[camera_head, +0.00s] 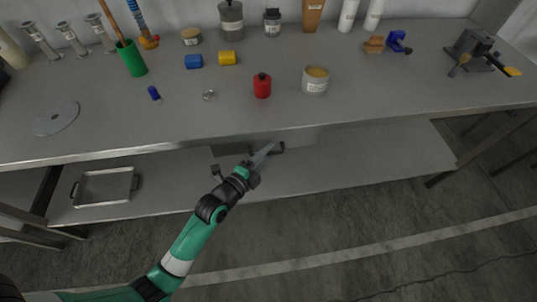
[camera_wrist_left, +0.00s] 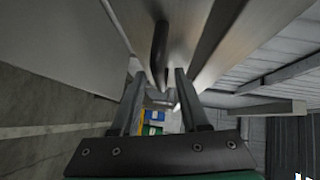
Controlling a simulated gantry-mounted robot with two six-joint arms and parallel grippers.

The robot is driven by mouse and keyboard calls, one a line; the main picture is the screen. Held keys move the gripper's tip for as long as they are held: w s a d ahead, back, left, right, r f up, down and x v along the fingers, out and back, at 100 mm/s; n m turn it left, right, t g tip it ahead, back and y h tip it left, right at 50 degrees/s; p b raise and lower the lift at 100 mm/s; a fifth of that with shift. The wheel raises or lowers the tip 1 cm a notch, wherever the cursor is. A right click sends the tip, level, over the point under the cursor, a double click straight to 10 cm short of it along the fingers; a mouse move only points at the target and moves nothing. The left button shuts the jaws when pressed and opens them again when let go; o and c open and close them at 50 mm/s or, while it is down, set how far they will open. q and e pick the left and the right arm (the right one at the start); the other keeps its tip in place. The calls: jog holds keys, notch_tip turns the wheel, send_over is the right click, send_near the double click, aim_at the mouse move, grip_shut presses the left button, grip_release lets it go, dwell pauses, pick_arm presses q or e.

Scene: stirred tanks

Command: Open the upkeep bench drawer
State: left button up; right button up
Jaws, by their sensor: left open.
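The bench drawer (camera_head: 232,148) is a grey front under the middle of the bench top's front edge. Its dark bar handle (camera_head: 279,149) shows beside my gripper. I see no gap showing the drawer's inside. My left gripper (camera_head: 264,153) is at the handle, with its fingers apart. In the left wrist view, the dark handle (camera_wrist_left: 160,45) runs down toward the space between the two open fingertips (camera_wrist_left: 159,78). I cannot tell whether the fingers touch it. My right gripper is not in view.
The grey bench top (camera_head: 200,115) holds a red bottle (camera_head: 262,87), a tin (camera_head: 315,82), a green cup (camera_head: 131,60) and a vise (camera_head: 474,47). A metal tray (camera_head: 104,186) lies on the lower shelf (camera_head: 350,160) at left. The floor in front is clear.

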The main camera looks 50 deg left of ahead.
pick_arm(q)
jog(key=shift+w, duration=0.45)
grip_shut()
dwell(1.1)
